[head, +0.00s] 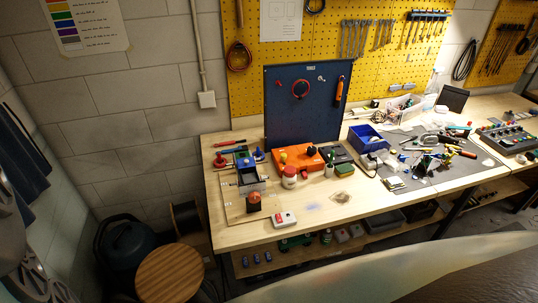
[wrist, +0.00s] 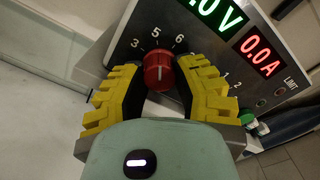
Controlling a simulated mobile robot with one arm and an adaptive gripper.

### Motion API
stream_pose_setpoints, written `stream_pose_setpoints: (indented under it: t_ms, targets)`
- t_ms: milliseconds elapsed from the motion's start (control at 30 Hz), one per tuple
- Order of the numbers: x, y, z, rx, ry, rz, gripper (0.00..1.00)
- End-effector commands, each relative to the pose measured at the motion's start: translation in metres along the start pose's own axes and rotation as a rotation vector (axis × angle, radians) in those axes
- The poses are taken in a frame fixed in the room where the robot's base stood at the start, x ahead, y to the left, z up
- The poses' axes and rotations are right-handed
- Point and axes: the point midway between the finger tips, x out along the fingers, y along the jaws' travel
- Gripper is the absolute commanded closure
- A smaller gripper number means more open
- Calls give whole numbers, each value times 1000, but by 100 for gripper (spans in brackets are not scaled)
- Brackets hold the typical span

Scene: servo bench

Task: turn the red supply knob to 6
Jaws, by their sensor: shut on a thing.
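The red supply knob (wrist: 158,71) is on the grey front panel of the supply (wrist: 215,62) in the wrist view. It has a pale pointer mark, which looks aimed up near the printed 5 and 6; its exact setting is too small to tell. The digits 3, 5 and 6 show above the knob. My gripper (wrist: 160,76) has its yellow ribbed fingers on both sides of the knob and is shut on it. The head view does not clearly show the knob or my gripper.
The supply has a green volt display (wrist: 216,12) and a red display (wrist: 260,54) reading 0.0A. A green terminal (wrist: 247,117) sits at its lower right. In the head view, the wooden bench (head: 345,208) carries an orange box (head: 311,160), a blue bin (head: 366,138) and scattered tools.

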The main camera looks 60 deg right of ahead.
Motion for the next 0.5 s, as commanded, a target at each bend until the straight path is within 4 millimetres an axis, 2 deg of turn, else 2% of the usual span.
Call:
stream_pose_setpoints:
  t_ms: [500]
  targets:
    - [0,-1,-3,394,8,-3,100]
